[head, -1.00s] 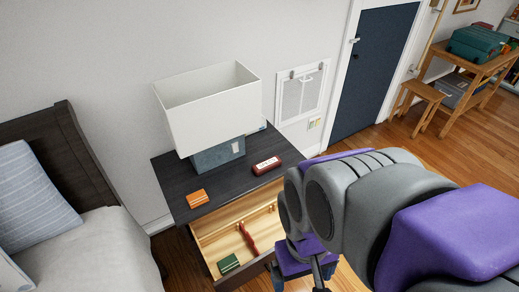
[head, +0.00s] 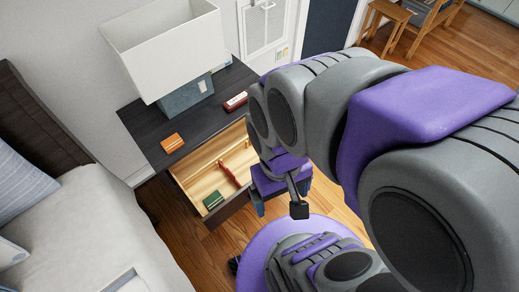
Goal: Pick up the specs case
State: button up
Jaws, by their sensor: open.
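No label names the specs case, and I cannot tell for sure which item it is. A long red case-like box with a pale label (head: 235,102) lies on the dark nightstand top (head: 150,128), right of the lamp. A slim dark red item (head: 229,174) lies in the open drawer (head: 205,183). My gripper (head: 281,203) is open and points down, to the right of the drawer's front and apart from these items. Its jaws look empty, though my arm partly hides them.
A lamp with a white shade (head: 168,45) stands on the nightstand. An orange box (head: 172,143) lies near its front left. A green box (head: 214,200) is in the drawer. The bed (head: 90,240) is at left. Wooden floor lies between bed and drawer.

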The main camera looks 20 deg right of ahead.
aim_at(237, 102)
jog(key=u, duration=0.2)
jog(key=i+l+u, duration=0.1)
jog(key=l+u, duration=0.2)
jog(key=u, duration=0.15)
jog(key=i+l+u, duration=0.1)
jog(key=l+u, duration=0.6)
jog(key=u, duration=0.15)
jog(key=l+u, duration=0.45)
jog(key=k+l, duration=0.1)
jog(key=l, duration=0.3)
jog(key=k+l+u, duration=0.1)
jog(key=l, duration=0.3)
jog(key=k+l, duration=0.1)
jog(key=l, duration=0.3)
jog(key=k+l+u, duration=0.1)
jog(key=l, duration=0.3)
jog(key=k+l, duration=0.15)
jog(key=l, duration=0.25)
jog(key=k+l+u, duration=0.15)
jog(key=l, duration=0.25)
jog(key=k+l, duration=0.1)
jog(key=l, duration=0.25)
